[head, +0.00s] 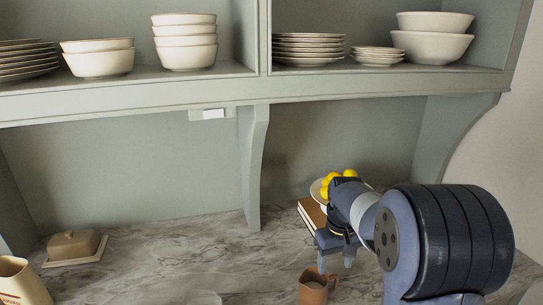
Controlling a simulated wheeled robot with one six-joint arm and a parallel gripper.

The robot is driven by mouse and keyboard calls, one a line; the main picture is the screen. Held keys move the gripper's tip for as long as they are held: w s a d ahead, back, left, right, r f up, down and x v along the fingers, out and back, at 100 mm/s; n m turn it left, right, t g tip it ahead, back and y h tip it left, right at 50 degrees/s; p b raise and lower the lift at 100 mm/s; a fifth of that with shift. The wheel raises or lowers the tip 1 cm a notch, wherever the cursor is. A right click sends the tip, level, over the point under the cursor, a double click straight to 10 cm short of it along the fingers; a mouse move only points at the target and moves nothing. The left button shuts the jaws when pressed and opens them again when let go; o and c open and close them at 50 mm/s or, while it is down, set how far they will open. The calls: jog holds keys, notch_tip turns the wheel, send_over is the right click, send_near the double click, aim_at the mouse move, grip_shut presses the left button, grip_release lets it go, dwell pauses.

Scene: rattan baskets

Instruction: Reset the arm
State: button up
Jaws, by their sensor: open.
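My arm comes in from the right side of the head view and reaches over the marble counter (200,255). My gripper (336,260) is at its end, with the fingers pointing down. The gripper is open, with nothing seen between the fingers. It is above and behind a brown mug (313,288) in the picture; I cannot tell the exact gap. The arm hides part of the counter on the right.
A bowl of yellow fruit (329,186) and a stack that looks like books (312,213) are close behind the gripper. A butter dish (75,245) and pitcher (20,285) stand left. A shelf (150,97) with dishes hangs above. The counter's middle is mostly clear.

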aim_at(333, 277)
notch_tip(333, 277, down, 9)
jog(key=shift+r+p, duration=0.2)
jog(key=shift+p, duration=0.25)
jog(key=shift+w+r, duration=0.15)
jog(key=shift+r, duration=0.15)
jog(key=shift+r+b, duration=0.35)
jog(key=shift+r, duration=1.1)
